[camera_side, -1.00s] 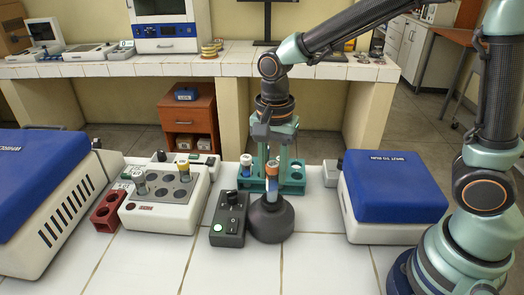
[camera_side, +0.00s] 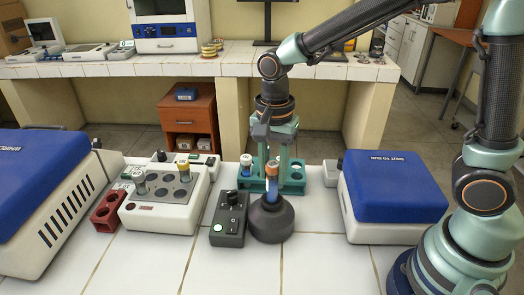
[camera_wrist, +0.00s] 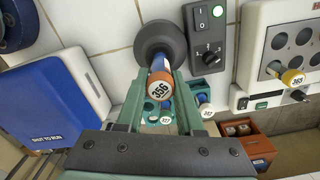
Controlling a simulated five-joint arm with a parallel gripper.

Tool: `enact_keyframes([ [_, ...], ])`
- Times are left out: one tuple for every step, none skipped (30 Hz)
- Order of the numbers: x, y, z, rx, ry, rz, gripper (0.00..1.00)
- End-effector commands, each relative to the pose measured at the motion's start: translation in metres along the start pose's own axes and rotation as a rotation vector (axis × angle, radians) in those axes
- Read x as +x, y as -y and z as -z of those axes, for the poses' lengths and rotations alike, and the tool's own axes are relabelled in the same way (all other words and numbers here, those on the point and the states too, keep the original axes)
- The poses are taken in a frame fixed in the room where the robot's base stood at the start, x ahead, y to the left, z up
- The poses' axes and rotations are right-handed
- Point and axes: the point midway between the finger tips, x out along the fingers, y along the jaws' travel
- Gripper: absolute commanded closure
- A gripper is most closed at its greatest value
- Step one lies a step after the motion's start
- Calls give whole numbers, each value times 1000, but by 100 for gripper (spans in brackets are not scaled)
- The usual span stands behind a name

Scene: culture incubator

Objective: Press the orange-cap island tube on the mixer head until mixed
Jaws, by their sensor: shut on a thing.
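The orange-cap tube (camera_side: 271,174) stands on the dark round mixer (camera_side: 270,220), its lower end at the mixer head. My gripper (camera_side: 272,172) points down and is shut on this tube near its cap. In the wrist view the tube's orange cap (camera_wrist: 160,86) carries a white label reading 356, and its blue body reaches to the mixer's dark cup (camera_wrist: 160,45). The tube looks slightly tilted in the side view. The control box (camera_side: 230,218) with a knob and a lit green switch stands left of the mixer.
A teal rack (camera_side: 293,184) with a white-cap tube (camera_side: 246,162) stands behind the mixer. A white block with wells (camera_side: 150,215) and a red rack (camera_side: 105,215) stand left. Blue-lidded machines stand at far left (camera_side: 40,170) and right (camera_side: 395,185). The front tiles are clear.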

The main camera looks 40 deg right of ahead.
Motion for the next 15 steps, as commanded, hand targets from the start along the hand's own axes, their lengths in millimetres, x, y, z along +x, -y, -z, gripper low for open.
enact_keyframes([
  [0,0,0,0,0,-1,100],
  [0,0,0,0,0,-1,100],
  [0,0,0,0,0,-1,100],
  [-1,0,0,0,0,0,100],
  [-2,0,0,0,0,0,100],
  [-5,0,0,0,0,1,100],
  [-7,0,0,0,0,1,100],
  [-10,0,0,0,0,2,100],
  [-14,1,0,0,0,3,100],
  [-16,0,0,0,0,2,100],
  [-19,0,0,0,0,2,100],
  [-23,0,0,0,0,3,100],
  [-26,0,0,0,0,3,100],
  [-28,0,0,0,0,3,100],
  [-32,1,0,0,-1,3,100],
])
